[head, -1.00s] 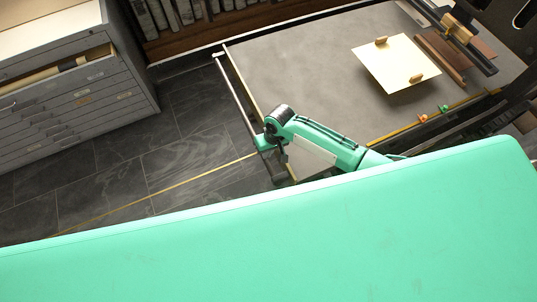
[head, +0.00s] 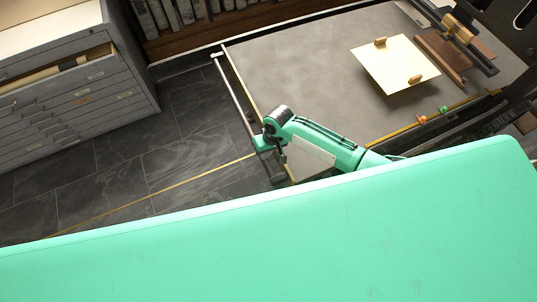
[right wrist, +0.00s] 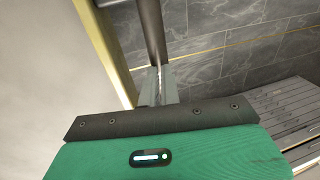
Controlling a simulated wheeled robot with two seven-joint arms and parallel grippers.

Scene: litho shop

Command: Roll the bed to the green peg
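The bed (head: 300,75) is a wide grey flat surface with a brass-coloured front edge. A dark handle bar (head: 236,92) runs along its left end. The green peg (head: 443,109) is small and stands by the bed's front edge, toward the right. An orange-red peg (head: 422,118) stands just left of it. My right gripper (head: 266,148) is at the lower part of the bar. In the right wrist view its fingers (right wrist: 159,85) are close together around the bar (right wrist: 150,30); the exact contact is partly hidden. My left gripper is not in view.
A cream sheet (head: 392,66) with two wooden knobs lies on the bed, beside a brown wooden bar (head: 442,60). A grey drawer cabinet (head: 70,100) stands at left, with dark tiled floor (head: 175,165) free between it and the bed. A brass line crosses the floor.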

